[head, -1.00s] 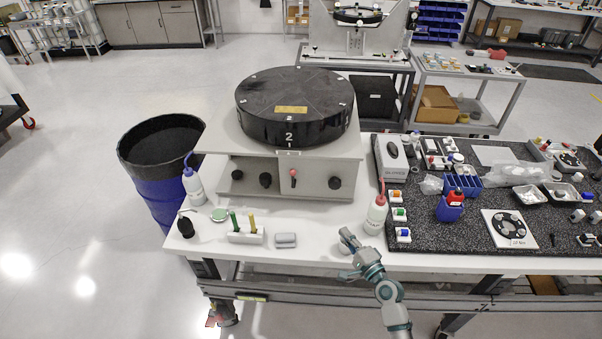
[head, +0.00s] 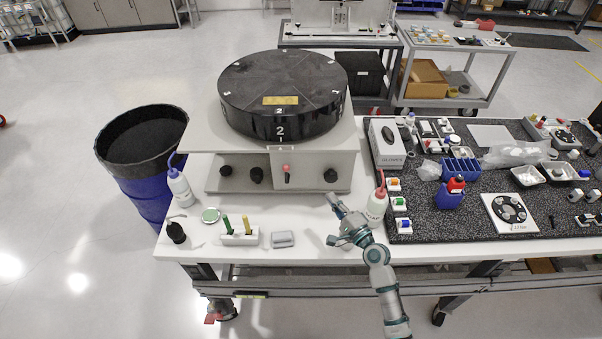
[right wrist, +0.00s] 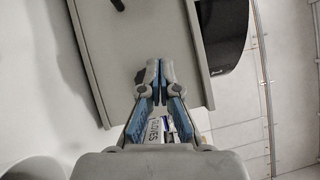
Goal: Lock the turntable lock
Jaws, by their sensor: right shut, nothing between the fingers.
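The black turntable (head: 283,95), marked with a white 2, sits on a grey box (head: 317,172) on the white table. A red-tipped lever (head: 286,170) stands on the box's front panel, between several black knobs (head: 256,175). I take this lever as the turntable lock. My right gripper (head: 333,201) is shut and empty, in front of the box's right part, to the lever's lower right and apart from it. In the right wrist view the shut fingers (right wrist: 157,68) point toward the grey box (right wrist: 150,45), with the turntable (right wrist: 222,30) at upper right. My left gripper is out of view.
A red-capped bottle (head: 377,205) stands close to the right of my right gripper. A grey block (head: 283,239), a pen holder (head: 238,238) and a blue-capped bottle (head: 180,187) are on the left. The table strip before the lever looks clear.

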